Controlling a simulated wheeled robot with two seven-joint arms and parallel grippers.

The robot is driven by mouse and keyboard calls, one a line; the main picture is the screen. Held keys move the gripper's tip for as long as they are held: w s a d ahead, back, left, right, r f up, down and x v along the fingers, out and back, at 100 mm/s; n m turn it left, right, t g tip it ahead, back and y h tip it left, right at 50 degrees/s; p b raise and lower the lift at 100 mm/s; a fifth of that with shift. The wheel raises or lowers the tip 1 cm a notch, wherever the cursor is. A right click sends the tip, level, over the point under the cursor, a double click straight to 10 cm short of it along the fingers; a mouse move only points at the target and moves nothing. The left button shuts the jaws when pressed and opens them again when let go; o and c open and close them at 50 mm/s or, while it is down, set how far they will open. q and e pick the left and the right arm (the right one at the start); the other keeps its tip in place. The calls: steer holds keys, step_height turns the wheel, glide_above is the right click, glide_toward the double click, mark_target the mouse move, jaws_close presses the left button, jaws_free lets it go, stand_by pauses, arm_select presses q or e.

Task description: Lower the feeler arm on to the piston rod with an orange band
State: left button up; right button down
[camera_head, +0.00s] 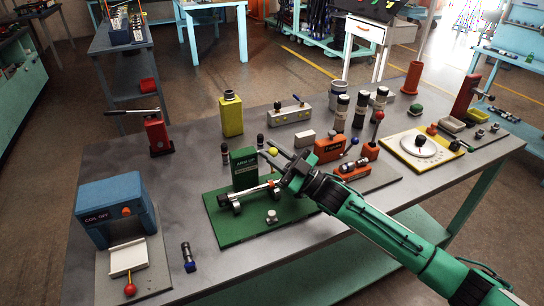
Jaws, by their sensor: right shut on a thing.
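A green fixture with an upright green box (243,170) and a flat green base (236,230) stands at the table's front middle. The box's label seems to read "ARM UP". A light piston rod (255,191) lies across dark supports on the base, with a small orange patch near its right end, partly behind my gripper. My right gripper (270,154) reaches in from the lower right, above the rod and beside the box. Its fingers are around a yellow knob (273,152), seemingly the feeler arm's; the arm itself is mostly hidden. My left gripper is out of view.
A blue press-like box (115,215) stands at the left. A yellow can (231,115), an orange device (329,148) and several dark cylinders are behind and right of the fixture. A yellow plate with a white dial (420,146) is at the right. The table's left middle is mostly clear.

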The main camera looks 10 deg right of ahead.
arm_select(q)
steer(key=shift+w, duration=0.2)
arm_select(e)
steer(key=c, duration=1.3)
jaws_free()
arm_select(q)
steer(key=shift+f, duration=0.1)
arm_select(e)
steer(key=shift+d+f, duration=0.1)
steer(key=shift+s+d+f+b, duration=0.2)
steer(key=shift+d+f+b, duration=0.05)
steer(key=shift+b, duration=0.05)
arm_select(q)
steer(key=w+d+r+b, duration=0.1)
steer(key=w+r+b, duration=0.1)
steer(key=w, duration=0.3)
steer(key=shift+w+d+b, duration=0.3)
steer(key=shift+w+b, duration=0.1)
steer(key=shift+b, duration=0.1)
arm_select(e)
steer(key=s+d, duration=0.2)
steer(key=d, duration=0.2)
steer(key=s+d, duration=0.3)
steer(key=d, duration=0.1)
steer(key=s+d, duration=0.2)
steer(key=d, duration=0.2)
steer(key=shift+s+f, duration=0.15)
steer(key=shift+f, duration=0.25)
